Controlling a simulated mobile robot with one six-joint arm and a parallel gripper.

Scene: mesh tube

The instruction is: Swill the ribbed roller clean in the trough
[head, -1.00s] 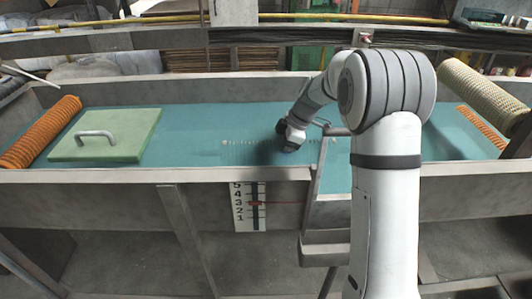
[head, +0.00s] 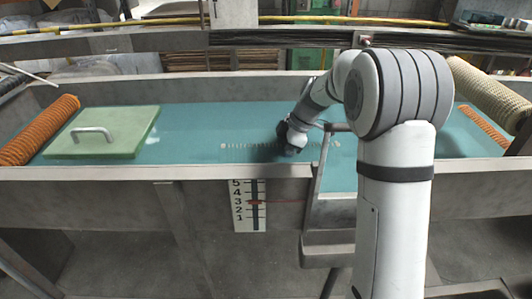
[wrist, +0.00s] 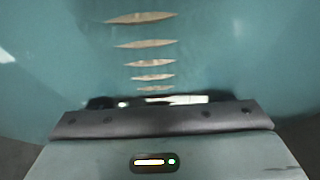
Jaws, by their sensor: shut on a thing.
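The trough (head: 180,172) is long and grey and holds teal water (head: 200,125). My gripper (head: 288,148) is low over the water near the middle, shut on the ribbed roller (head: 236,146). Only a row of pale rib tops shows at the surface, on both sides of the gripper; the roller's body is hidden in the murky water. It lies roughly level, along the trough. In the wrist view the ribs (wrist: 145,43) are pale slivers, smaller toward the gripper (wrist: 160,103). The fingertips are hidden, and how clean the roller is cannot be told.
A green slab with a metal handle (head: 92,134) lies at the left, beside an orange ribbed roll (head: 38,130). A cream textured roll (head: 490,95) is at the right end. A numbered gauge (head: 248,206) is on the front wall, left of a grey divider (head: 318,165).

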